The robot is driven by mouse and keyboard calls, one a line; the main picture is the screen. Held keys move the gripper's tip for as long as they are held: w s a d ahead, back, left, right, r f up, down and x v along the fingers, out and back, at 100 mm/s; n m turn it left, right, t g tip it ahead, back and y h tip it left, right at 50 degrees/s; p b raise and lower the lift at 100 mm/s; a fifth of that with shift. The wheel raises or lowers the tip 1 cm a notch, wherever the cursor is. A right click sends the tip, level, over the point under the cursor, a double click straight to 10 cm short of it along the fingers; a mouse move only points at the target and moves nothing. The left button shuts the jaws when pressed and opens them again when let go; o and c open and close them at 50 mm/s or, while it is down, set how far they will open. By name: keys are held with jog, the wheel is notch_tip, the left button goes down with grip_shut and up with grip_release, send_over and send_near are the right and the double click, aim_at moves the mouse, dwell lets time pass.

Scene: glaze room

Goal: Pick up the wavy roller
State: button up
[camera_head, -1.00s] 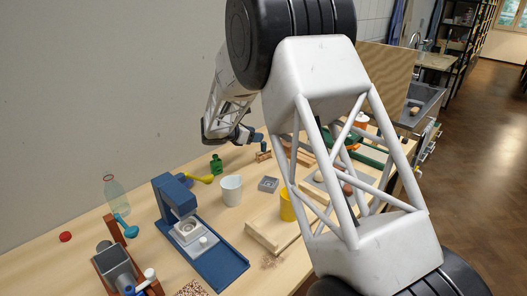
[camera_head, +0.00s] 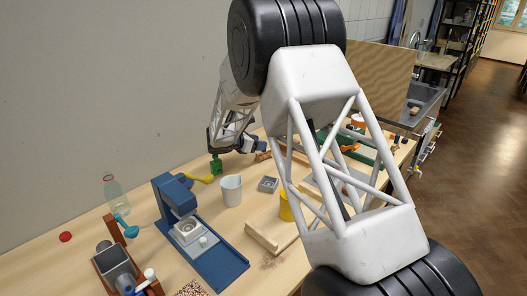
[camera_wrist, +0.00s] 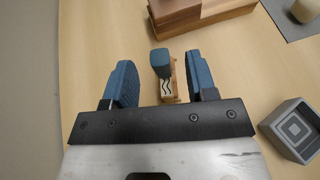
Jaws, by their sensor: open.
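The wavy roller (camera_wrist: 168,88) is in the wrist view, a small wooden piece with black wavy lines and a blue block-like top end. It stands between the two blue fingers of my gripper (camera_wrist: 159,62), nearer the right finger. The fingers are open, with a gap to the roller on the left; I cannot tell whether the right finger touches it. In the head view my gripper (camera_head: 246,143) is low over the back of the table, and the roller there is mostly hidden by it.
A grey square box (camera_wrist: 295,128) lies right of my gripper, and a wooden block (camera_wrist: 200,14) lies beyond the roller. Table left of the fingers is clear.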

jog(key=shift+x, duration=1.55)
jog(key=shift+c, duration=0.2)
grip_shut()
